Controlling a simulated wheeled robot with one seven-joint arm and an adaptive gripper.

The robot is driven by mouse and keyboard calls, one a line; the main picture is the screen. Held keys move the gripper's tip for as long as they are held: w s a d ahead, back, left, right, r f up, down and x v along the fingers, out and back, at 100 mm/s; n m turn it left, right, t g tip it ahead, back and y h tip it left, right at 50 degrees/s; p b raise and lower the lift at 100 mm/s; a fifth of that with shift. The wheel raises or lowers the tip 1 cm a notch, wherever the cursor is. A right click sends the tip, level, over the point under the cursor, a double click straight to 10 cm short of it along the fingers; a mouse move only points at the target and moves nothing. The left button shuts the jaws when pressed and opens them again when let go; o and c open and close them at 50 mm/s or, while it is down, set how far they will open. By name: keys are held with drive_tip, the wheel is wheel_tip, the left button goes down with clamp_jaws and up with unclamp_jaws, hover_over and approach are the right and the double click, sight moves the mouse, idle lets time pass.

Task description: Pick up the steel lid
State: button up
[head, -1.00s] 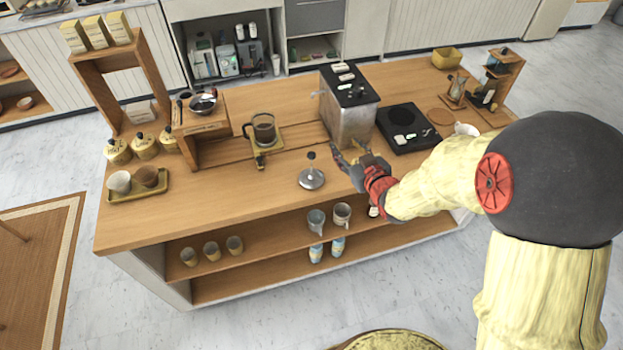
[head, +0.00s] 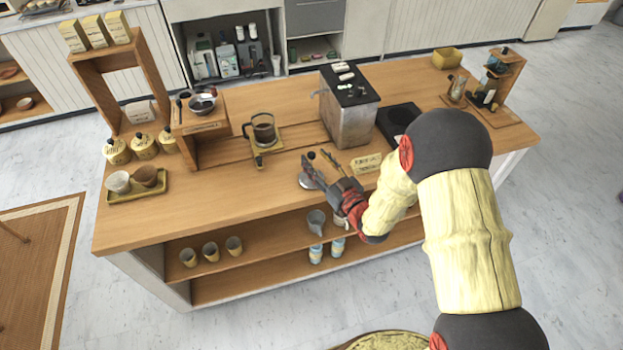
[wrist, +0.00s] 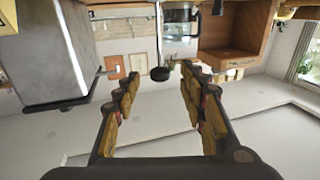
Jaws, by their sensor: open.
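The steel lid (head: 305,182) lies on the counter's front half, left of the steel machine. A thin rod rises from it to a black knob (head: 311,155). My gripper (head: 319,163) is open at the lid, with its fingers pointing back and left and partly covering it. In the wrist view, which looks upside down, the black knob (wrist: 160,73) appears between the open fingertips, with space on both sides. The lid's disc is not clear there. I cannot tell how far beyond the fingertips the knob is.
A glass carafe of dark liquid (head: 263,127) stands on a small tray behind the lid. The steel machine (head: 350,120) and a yellow labelled block (head: 367,163) are to the right. A wooden stand (head: 200,125) is left. Counter left of the lid is clear.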

drive_tip(key=x, duration=0.3)
drive_tip(key=shift+s, duration=0.1)
clamp_jaws()
idle(0.4)
idle(0.4)
